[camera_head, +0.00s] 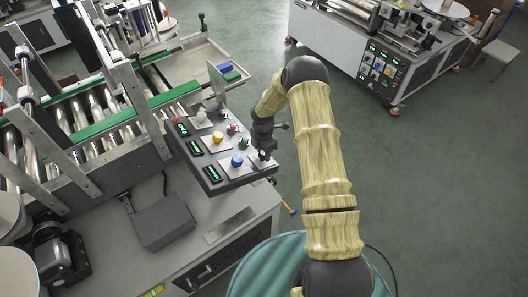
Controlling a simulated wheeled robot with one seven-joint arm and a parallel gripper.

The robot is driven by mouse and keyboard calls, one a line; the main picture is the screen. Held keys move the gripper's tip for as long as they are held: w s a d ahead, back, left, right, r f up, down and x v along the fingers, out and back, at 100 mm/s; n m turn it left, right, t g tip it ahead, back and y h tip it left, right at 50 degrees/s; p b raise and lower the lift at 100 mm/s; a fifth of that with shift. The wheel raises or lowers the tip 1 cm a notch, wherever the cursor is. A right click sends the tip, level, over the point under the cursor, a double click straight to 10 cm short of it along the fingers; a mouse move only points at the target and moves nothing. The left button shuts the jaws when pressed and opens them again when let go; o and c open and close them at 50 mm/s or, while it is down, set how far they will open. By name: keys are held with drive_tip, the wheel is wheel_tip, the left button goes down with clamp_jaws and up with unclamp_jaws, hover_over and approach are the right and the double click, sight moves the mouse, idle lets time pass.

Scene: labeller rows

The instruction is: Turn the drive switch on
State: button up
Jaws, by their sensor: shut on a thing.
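The dark control panel (212,186) of the labeller is left of the picture's middle. It carries green displays, a white, a yellow and a blue knob, and small red and green buttons. My gripper (263,152) points down at the panel's right front corner. Its jaws are shut on a small dark switch there, which seems to be the drive switch. The switch sits on a pale plate (263,163). The fingers hide most of the switch, so its position cannot be told.
A roller conveyor with green rails (92,131) stands at the left, with a grey box (162,220) in front of it. A teal round object (262,270) lies below my arm. A second machine (335,42) stands at the upper right. Open green floor lies at the right.

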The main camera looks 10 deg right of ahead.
drive_tip(key=shift+f, duration=0.1)
drive_tip(key=m+b, duration=0.1)
drive_tip(key=m+g+b, duration=0.1)
drive_tip(key=m+b, duration=0.1)
drive_tip(key=shift+w+m+b, duration=0.2)
drive_tip(key=shift+m+b, duration=0.1)
drive_tip(key=m+b, duration=0.1)
drive_tip(key=m, duration=0.1)
drive_tip(key=m+g+b, duration=0.1)
drive_tip(key=m+b, duration=0.1)
drive_tip(key=shift+w+g, duration=0.15)
drive_tip(key=shift+g, duration=0.15)
drive_tip(key=m+b, duration=0.1)
drive_tip(key=m, duration=0.1)
drive_tip(key=m+g+y+b, duration=0.1)
drive_tip(key=m+b, duration=0.1)
drive_tip(key=m, duration=0.1)
drive_tip(key=shift+w+g, duration=0.1)
drive_tip(key=shift+g, duration=0.2)
drive_tip(key=shift+d+m+g+y+b, duration=0.1)
drive_tip(key=shift+m+g+y+b, duration=0.15)
drive_tip(key=shift+m, duration=0.8)
drive_tip(key=shift+d+m+g+y+b, duration=0.15)
drive_tip(key=shift+m+y+b, duration=0.15)
drive_tip(key=shift+m, duration=0.75)
drive_tip(key=shift+a, duration=0.1)
drive_tip(key=o, duration=1)
